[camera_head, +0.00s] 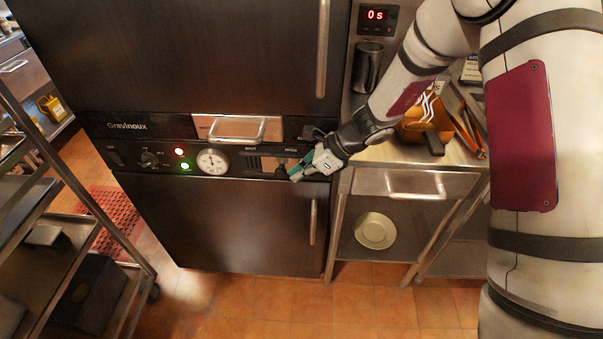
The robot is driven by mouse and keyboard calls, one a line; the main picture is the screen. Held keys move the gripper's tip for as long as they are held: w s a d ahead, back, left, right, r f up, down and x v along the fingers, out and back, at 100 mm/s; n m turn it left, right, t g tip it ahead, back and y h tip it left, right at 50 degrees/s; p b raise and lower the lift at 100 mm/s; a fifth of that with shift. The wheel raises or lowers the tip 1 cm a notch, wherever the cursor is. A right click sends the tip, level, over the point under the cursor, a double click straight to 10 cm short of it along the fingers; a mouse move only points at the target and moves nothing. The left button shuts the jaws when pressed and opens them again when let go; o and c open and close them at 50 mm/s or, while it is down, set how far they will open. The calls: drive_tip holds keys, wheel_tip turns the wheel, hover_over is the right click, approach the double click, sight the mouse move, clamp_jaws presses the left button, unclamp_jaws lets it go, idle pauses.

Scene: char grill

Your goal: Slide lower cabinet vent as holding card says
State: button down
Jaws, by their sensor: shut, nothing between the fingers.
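The lower cabinet vent (253,163) is a slotted slide on the dark control strip between the two cabinet doors. Small labels, apparently SHUT at the left and OPEN at the right, sit above it. Dark slots show at its left, and a plain brownish part lies right of them. My gripper (295,174) is shut and empty at the vent's right end. It hides that end and perhaps the slide's knob; I cannot tell whether it touches. A pale card (471,68) stands at the back of the right counter, partly hidden by my arm, its text unreadable.
A metal handle (238,130) juts out above the vent. A dial gauge (212,162), two lamps and a knob (150,158) lie to its left. The steel counter (385,155) at right holds an orange-brown container (428,122). A rack stands at far left.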

drive_tip(key=shift+a, duration=0.1)
drive_tip(key=a, duration=0.5)
drive_tip(key=shift+w+a, duration=0.1)
drive_tip(key=shift+a, duration=0.15)
drive_tip(key=shift+d, duration=0.1)
approach(278, 173)
drive_tip(key=s+d, duration=0.1)
drive_tip(key=d, duration=0.2)
drive_tip(key=shift+v, duration=0.8)
drive_tip(key=shift+a, duration=0.1)
drive_tip(key=shift+r, duration=0.1)
